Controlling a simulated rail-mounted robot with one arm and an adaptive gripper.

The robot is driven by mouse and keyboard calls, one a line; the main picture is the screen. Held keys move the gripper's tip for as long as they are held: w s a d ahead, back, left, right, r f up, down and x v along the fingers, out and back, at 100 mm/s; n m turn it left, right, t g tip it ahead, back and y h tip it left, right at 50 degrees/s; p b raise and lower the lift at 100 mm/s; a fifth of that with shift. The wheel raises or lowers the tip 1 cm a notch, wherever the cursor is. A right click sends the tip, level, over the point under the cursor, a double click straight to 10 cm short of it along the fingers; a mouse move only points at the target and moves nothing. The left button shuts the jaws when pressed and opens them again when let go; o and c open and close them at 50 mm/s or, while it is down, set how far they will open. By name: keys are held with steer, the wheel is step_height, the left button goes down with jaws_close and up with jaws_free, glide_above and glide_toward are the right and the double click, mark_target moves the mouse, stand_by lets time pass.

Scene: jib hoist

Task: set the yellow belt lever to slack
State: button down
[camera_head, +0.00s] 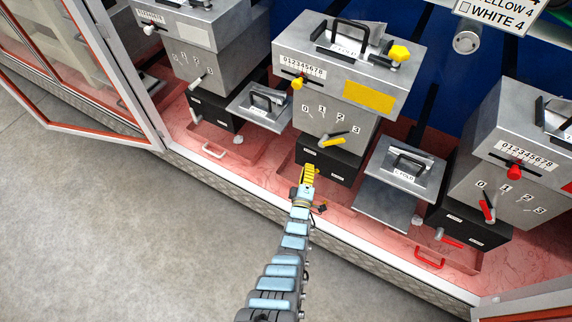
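The yellow-marked machine (350,70) stands in the middle, with a black box (338,165) at its base bearing two small white labels, too small to read. My gripper (307,180) is at the lower left front of this box. A yellow ridged piece shows right at its tip; I cannot tell whether this is the belt lever or part of the gripper. The fingers are too small to tell open from shut. Higher up, a yellow lever (334,141) sits below the 0 to 3 marks, and a yellow slider knob (297,83) sits on a numbered scale.
A white-marked machine (205,70) stands left, a red-marked one (510,150) right, with a red lever (460,243) low on its black box. Grey plates (390,200) stand between machines. A red handle (430,258) lies on the pink floor. The grey floor (130,240) in front is clear.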

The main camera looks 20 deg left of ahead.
steer(key=shift+d, duration=0.1)
steer(key=shift+d+f, duration=0.2)
steer(key=shift+d, duration=0.05)
steer(key=shift+s+d+f+b, duration=0.15)
steer(key=shift+d+f+b, duration=0.2)
steer(key=shift+d, duration=0.35)
steer(key=shift+d+f+b, duration=0.7)
steer(key=shift+d+f, duration=0.05)
steer(key=shift+d, duration=0.15)
steer(key=shift+f, duration=0.2)
